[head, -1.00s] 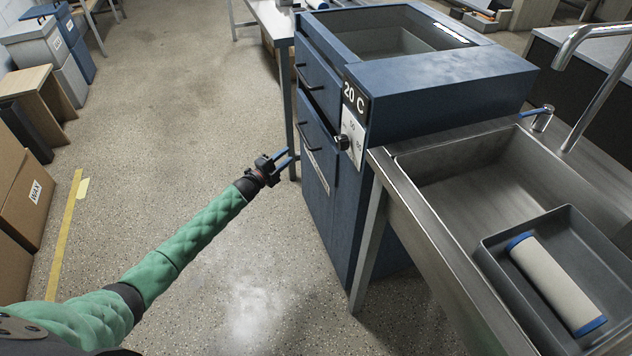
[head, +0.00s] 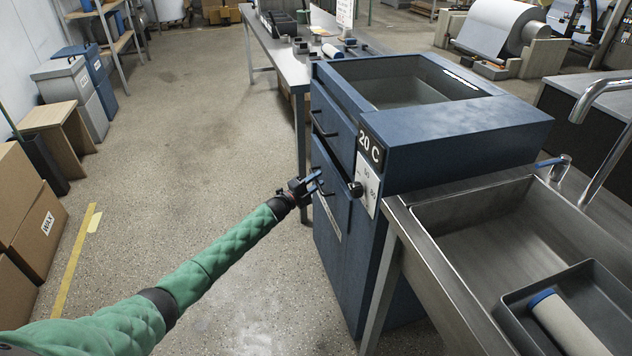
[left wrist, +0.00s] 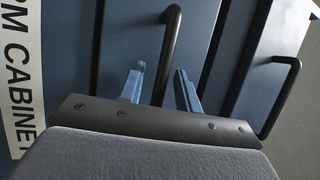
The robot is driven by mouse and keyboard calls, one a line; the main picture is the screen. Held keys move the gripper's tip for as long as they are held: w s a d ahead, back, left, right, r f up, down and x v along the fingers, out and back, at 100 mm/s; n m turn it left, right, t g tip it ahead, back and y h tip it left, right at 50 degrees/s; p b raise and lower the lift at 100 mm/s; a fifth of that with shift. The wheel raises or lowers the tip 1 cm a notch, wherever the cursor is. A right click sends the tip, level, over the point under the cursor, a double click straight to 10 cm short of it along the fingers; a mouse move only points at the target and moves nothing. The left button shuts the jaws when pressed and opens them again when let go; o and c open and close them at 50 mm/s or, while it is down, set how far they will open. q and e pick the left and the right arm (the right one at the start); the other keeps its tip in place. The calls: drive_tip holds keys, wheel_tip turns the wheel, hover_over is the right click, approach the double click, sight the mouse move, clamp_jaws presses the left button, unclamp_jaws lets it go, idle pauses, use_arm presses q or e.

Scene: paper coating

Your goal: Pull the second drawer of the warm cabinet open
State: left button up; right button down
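The warm cabinet (head: 375,250) is a blue unit with an open-topped basin and a "20 C" label. Its front has an upper black handle (head: 318,126) and a lower black handle (head: 329,190). My left gripper (head: 315,180) is at the lower handle. In the left wrist view, the fingers (left wrist: 159,78) are open, with a black handle (left wrist: 172,45) passing between their tips. I cannot tell whether they touch it. Another handle (left wrist: 290,75) shows to the right. The front panels look closed, with a dark gap under the upper one. My right gripper is out of view.
A steel sink (head: 480,230) with a grey tray (head: 520,305) and a roller (head: 566,325) stands right of the cabinet. A metal table (head: 285,60) is behind it. Cardboard boxes (head: 30,215) stand at the left. The floor before the cabinet is clear.

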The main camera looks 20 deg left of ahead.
use_arm(q)
drive_tip(key=shift+c, duration=0.4)
clamp_jaws()
